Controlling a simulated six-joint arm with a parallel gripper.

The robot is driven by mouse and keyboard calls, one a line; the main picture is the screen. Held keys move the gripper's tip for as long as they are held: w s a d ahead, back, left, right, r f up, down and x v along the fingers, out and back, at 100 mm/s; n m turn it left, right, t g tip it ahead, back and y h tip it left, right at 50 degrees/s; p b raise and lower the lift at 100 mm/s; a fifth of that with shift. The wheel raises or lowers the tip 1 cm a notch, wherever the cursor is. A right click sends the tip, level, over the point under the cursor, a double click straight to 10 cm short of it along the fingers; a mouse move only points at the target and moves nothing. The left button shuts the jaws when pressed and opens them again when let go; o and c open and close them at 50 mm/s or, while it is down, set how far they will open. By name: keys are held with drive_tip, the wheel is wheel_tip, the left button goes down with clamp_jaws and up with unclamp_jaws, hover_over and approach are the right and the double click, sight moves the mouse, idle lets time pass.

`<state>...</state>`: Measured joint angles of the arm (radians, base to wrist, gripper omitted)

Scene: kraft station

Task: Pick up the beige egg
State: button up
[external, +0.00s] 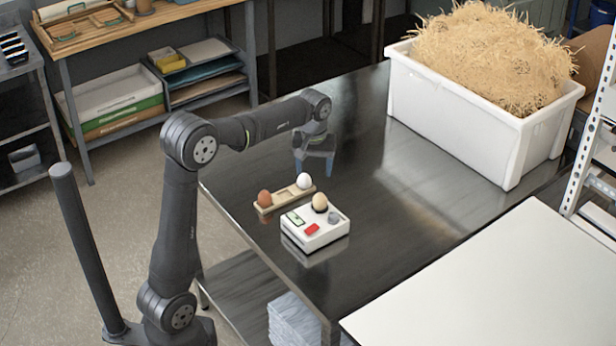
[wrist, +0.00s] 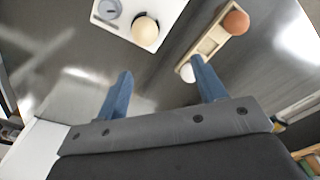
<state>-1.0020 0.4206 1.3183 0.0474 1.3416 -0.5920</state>
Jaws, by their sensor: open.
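The beige egg (external: 320,202) sits on top of a white box-shaped device (external: 316,230) with a red button, a small green display and a grey knob. In the wrist view the beige egg (wrist: 145,32) is at the top, ahead of my fingers and left of the middle between them. My gripper (external: 315,168) is open and empty above the steel table, behind the egg in the external view. Its two blue fingers (wrist: 160,88) are spread apart in the wrist view, with nothing between them.
A wooden holder (external: 280,200) beside the device carries a brown egg (external: 264,198) and a white egg (external: 304,181). A large white crate (external: 450,115) of straw stands at the back right of the steel table (external: 370,235). A white tabletop (external: 500,290) is at the front right.

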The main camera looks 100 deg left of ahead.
wheel_tip(320, 180, up, 7)
drive_tip(key=w+a+h, duration=0.2)
drive_tip(key=a, duration=0.1)
approach(320, 195)
drive_tip(key=shift+h, duration=0.3)
drive_tip(key=f, duration=0.2)
drive_tip(key=a+f, duration=0.1)
drive_tip(key=f, duration=0.2)
drive_tip(key=shift+w+a+f, duration=0.2)
drive_tip(key=shift+a, duration=0.05)
drive_tip(key=shift+s+d+f, duration=0.1)
drive_tip(key=shift+d+f, duration=0.2)
drive_tip(key=shift+f, duration=0.55)
drive_tip(key=shift+s+d+f, duration=0.1)
drive_tip(key=shift+d+f, duration=0.2)
drive_tip(key=shift+f, duration=0.55)
drive_tip(key=shift+s+d+f, duration=0.1)
drive_tip(key=shift+d+f, duration=0.2)
drive_tip(key=shift+f, duration=0.5)
drive_tip(key=c, duration=0.8)
